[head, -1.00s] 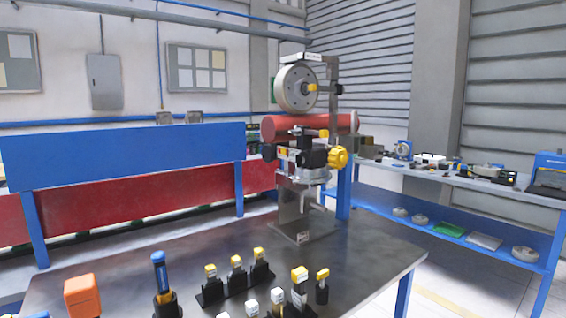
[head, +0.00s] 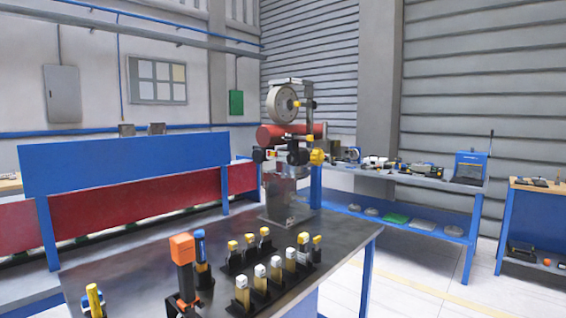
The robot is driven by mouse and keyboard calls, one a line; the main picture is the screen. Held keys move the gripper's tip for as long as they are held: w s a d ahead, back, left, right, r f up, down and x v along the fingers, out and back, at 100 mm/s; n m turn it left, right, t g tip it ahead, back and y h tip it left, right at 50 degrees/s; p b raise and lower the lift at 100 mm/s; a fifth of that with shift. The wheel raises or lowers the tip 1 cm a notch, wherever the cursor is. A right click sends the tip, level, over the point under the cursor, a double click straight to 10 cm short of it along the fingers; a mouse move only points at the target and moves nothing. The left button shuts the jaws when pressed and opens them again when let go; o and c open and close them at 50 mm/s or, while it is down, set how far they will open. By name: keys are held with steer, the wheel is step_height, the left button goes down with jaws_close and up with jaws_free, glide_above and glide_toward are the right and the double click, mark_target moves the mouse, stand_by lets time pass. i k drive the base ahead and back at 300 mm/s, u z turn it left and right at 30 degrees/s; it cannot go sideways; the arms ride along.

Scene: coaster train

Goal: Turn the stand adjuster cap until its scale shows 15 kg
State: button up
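A test stand (head: 276,207) stands on the dark-topped table near its far edge. It carries a round grey wheel (head: 283,104) at the top, a red horizontal cylinder (head: 284,136) below it, and black fittings under that. A yellow lobed knob (head: 317,156) sticks out at the right of these fittings, and smaller yellow knobs show beside the wheel. I cannot tell which of these parts is the adjuster cap. No scale or kg reading is legible at this distance. My gripper is not in view.
The dark table (head: 335,235) holds black racks with several yellow- and white-topped tools (head: 260,272), an orange-headed tool (head: 182,248) and a blue-handled tool (head: 200,250). A blue-and-red bench (head: 120,165) stands behind left. A blue shelf bench (head: 415,183) stands behind right. Open floor lies right of the table.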

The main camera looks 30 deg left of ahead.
mark_target(317, 157)
steer(key=u, duration=0.05)
steer(key=k, duration=0.9)
steer(key=u, duration=1.15)
steer(key=i, duration=1)
steer(key=z, duration=0.1)
